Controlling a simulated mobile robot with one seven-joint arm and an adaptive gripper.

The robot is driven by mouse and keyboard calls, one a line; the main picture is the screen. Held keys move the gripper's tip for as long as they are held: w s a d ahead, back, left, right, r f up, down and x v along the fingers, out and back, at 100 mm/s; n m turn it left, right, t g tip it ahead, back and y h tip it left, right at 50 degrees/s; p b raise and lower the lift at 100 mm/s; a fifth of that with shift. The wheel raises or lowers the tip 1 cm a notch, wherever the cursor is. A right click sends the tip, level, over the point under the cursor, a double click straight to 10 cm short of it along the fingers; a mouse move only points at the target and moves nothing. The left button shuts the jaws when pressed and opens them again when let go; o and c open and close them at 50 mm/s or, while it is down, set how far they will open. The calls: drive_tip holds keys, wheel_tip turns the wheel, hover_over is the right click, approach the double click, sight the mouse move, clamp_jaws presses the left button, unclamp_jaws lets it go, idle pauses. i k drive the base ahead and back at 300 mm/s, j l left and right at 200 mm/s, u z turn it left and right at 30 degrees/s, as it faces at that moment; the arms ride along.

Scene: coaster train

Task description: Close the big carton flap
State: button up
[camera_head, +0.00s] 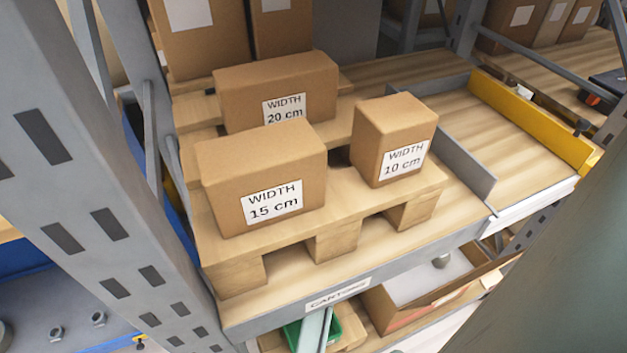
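An open brown carton (462,296) stands on the lower shelf, under the upper shelf's front edge. I see part of its light inside and its brown rim or flaps; the upper shelf hides the rest. I cannot tell whether it is the big carton. On the upper shelf are closed cartons marked 15 cm (262,166), 20 cm (230,92) and 10 cm (385,122), with no raised flap showing. My gripper is not in view.
The labelled cartons stand on a wooden pallet (334,213). A grey rack post (75,160) rises at the left. A grey divider (470,165) and a yellow rail (530,115) border a bare shelf section. A green bin (297,333) sits low, partly hidden.

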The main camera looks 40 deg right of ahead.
sight(489, 274)
drive_tip(key=k+j, duration=1.2)
drive_tip(key=j, duration=0.15)
